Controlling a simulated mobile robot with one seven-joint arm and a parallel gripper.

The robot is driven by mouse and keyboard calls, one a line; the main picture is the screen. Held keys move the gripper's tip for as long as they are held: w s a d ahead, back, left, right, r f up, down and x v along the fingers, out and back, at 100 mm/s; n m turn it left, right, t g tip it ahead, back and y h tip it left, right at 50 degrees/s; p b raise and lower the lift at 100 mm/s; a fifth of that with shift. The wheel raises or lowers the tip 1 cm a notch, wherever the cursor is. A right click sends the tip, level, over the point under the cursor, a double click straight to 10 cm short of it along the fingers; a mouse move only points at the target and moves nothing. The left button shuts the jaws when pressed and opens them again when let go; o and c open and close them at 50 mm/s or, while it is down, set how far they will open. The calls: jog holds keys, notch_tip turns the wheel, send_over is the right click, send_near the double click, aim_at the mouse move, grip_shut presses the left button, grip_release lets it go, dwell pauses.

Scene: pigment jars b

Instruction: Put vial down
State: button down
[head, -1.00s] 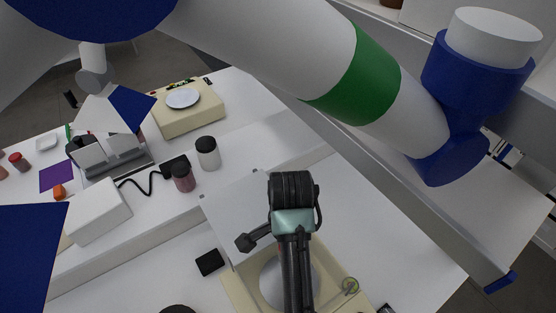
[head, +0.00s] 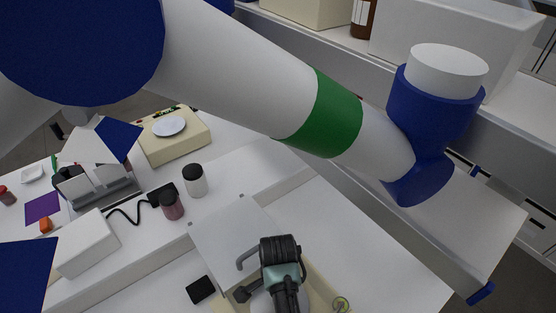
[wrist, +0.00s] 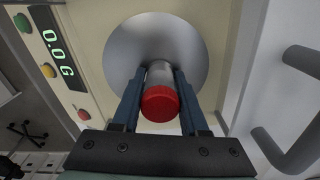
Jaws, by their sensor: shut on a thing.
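In the wrist view, my gripper (wrist: 161,82) is shut on the vial, which has a clear grey body (wrist: 160,72) and a red cap (wrist: 160,104). The cap faces the camera, and the far end of the vial points at the round metal pan (wrist: 125,48) of a cream balance (wrist: 92,35). I cannot tell whether the vial touches the pan. The balance display (wrist: 57,52) reads 0.0 G. In the head view, my gripper's wrist is over the balance (head: 322,301), and it hides the fingertips and the vial.
A grey panel (head: 232,232) stands beside the balance. A black block (head: 200,290) lies to its left. Two dark-lidded jars, one white (head: 194,182) and one pink (head: 171,206), stand on the raised ledge. A white box (head: 85,243) and another scale (head: 180,146) are farther left.

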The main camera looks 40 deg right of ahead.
jog(key=shift+f, duration=0.2)
jog(key=shift+c, duration=2.2)
grip_release()
jog(key=shift+r, duration=0.1)
jog(key=shift+r, duration=0.1)
notch_tip(320, 180, up, 11)
jog(key=shift+r, duration=0.6)
jog(key=shift+f, duration=0.1)
